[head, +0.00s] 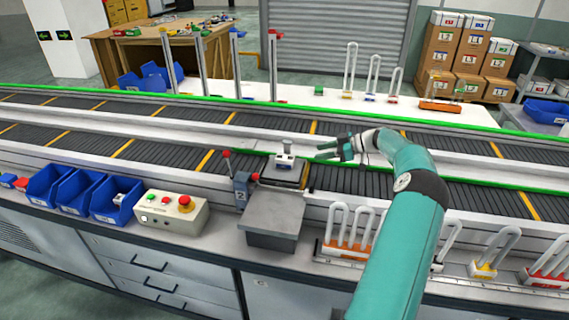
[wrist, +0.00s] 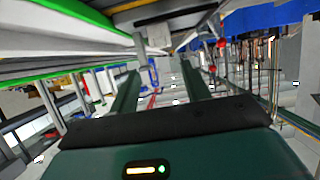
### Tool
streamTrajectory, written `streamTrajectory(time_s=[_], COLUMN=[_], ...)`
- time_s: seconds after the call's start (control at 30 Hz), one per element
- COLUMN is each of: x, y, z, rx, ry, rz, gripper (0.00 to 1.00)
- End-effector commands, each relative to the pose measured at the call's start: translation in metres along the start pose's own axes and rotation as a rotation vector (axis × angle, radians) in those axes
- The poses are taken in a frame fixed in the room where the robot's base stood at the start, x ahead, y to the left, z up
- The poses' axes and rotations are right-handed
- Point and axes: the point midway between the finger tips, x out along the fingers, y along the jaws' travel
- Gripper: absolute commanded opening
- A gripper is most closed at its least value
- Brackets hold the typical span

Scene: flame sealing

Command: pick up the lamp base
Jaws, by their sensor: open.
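A small white and grey piece, which looks like the lamp base (head: 285,155), stands on a dark square carrier plate (head: 282,175) on the near conveyor in the head view. My gripper (head: 327,150) is just to the right of it, with its fingers pointing left towards it. The fingers are apart and nothing is held between them. In the wrist view the two green fingers (wrist: 160,88) are spread with an empty gap. I cannot make out the lamp base in the wrist view, which is tilted and cluttered.
A grey block (head: 273,220) and a control box (head: 171,212) with a red button stand on the near bench. Blue bins (head: 82,190) are at left. A rack of U-shaped tubes (head: 350,235) is partly behind my arm. The conveyor left of the carrier is clear.

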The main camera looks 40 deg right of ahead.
Motion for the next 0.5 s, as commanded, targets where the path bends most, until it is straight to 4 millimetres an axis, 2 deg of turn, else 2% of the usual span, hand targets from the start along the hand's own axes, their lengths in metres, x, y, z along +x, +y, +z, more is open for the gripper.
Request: streamTrajectory(time_s=[0.03,0.3,0.5], x=[0.012,0.062,0.076], y=[-0.001,-0.001,-0.001], z=[-0.001,-0.001,-0.001], rx=[0.0,0.002,0.002], ry=[0.0,-0.001,-0.002], rz=[-0.005,-0.005,-0.003], gripper=[0.47,0.47,0.47])
